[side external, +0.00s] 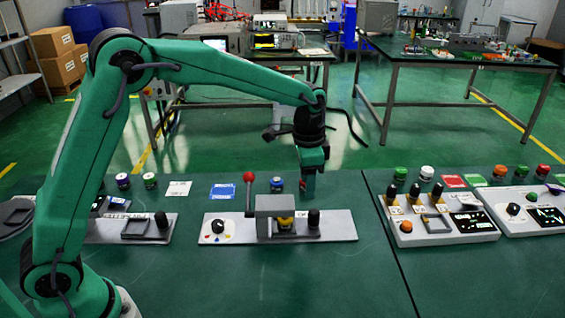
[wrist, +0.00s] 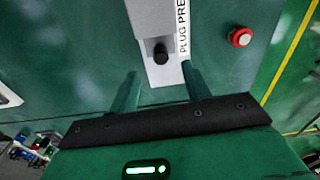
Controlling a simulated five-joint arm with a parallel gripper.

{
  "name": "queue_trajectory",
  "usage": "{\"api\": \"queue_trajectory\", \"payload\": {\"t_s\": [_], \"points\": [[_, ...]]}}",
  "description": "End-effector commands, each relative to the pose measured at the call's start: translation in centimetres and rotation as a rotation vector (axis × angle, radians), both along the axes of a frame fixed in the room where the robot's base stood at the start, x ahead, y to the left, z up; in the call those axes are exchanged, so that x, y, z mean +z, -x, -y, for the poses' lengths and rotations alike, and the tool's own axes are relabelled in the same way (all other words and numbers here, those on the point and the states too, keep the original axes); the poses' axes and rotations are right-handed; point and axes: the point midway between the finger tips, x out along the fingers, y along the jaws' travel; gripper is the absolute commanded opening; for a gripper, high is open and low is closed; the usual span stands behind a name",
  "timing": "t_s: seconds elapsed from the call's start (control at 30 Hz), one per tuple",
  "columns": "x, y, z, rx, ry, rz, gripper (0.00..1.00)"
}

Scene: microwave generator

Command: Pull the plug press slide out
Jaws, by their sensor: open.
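The plug press is a light grey plate (side external: 338,228) on the green table, with a grey housing (side external: 270,204), a yellow part under it and a red-ball lever (side external: 249,178). A black knob (side external: 314,217) stands upright at the plate's right part. In the wrist view this black knob (wrist: 160,54) shows near the plate's end, beside the "PLUG PRE" label (wrist: 182,25). My gripper (side external: 308,190) points down above and behind the knob. In the wrist view my gripper (wrist: 160,73) is open and empty, its fingers spread to either side of the knob's line. They appear apart from the knob.
A red button (wrist: 240,37) sits off to the right in the wrist view. A blue-topped button (side external: 277,184) is behind the press. Another panel (side external: 450,225) with black knobs stands to the right, and a panel (side external: 130,229) to the left. The table in front is clear.

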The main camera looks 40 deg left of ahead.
Motion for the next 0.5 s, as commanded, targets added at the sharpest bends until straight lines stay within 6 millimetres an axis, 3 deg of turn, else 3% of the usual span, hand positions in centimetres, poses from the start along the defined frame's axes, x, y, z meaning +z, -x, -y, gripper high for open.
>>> {"api": "queue_trajectory", "payload": {"t_s": [0.2, 0.5], "points": [[-2.7, -1.4, 1.2, -0.055, -0.008, -0.034, 0.48], [-3.2, -1.6, 1.4, -0.065, -0.01, -0.04, 0.48]]}}
